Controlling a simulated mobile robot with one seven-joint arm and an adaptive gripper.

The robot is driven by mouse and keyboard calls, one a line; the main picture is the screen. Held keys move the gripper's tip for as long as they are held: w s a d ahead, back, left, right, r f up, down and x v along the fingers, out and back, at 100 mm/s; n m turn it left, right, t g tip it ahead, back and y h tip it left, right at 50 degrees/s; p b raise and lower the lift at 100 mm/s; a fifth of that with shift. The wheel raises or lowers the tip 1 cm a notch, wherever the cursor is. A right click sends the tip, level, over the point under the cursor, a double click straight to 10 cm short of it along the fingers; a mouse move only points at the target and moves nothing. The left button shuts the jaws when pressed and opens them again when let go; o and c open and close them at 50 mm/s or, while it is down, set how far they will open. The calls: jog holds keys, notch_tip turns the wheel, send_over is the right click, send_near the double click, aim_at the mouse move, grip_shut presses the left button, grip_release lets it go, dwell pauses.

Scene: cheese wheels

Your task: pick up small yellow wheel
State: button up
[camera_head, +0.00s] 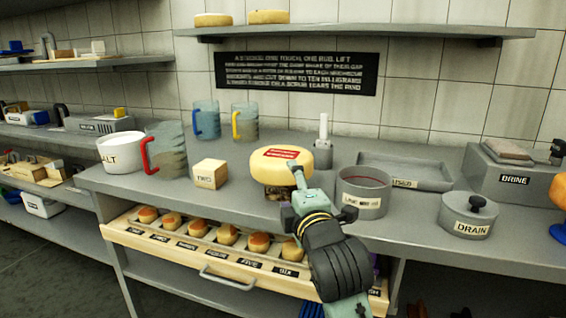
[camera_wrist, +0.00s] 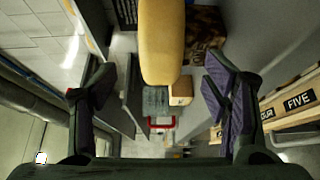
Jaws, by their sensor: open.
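A yellow cheese wheel (camera_head: 270,168) with a red label on top sits on a dark mottled stand (camera_head: 274,193) on the counter. In the wrist view the yellow wheel (camera_wrist: 161,40) shows edge-on, ahead of and between the two fingers. My gripper (camera_head: 294,190) is open at the near right side of the wheel and overlaps part of it in the head view. In the wrist view my gripper (camera_wrist: 158,78) has its fingers spread, with a gap on each side of the wheel. I cannot tell whether the fingertips reach past its near edge.
A wooden block (camera_head: 210,174), a red-handled jug (camera_head: 168,152) and a white pot (camera_head: 121,152) stand left. A grey round container (camera_head: 362,200) and the DRAIN pot (camera_head: 468,222) stand right. Below, an open drawer (camera_head: 150,238) holds several small orange-topped pieces. A shelf (camera_head: 350,32) hangs above.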

aim_at(287, 176)
jog(key=shift+p+x, duration=0.85)
jog(key=shift+x, duration=2.35)
jog(key=shift+f, duration=0.1)
jog(key=shift+c, duration=0.3)
grip_shut()
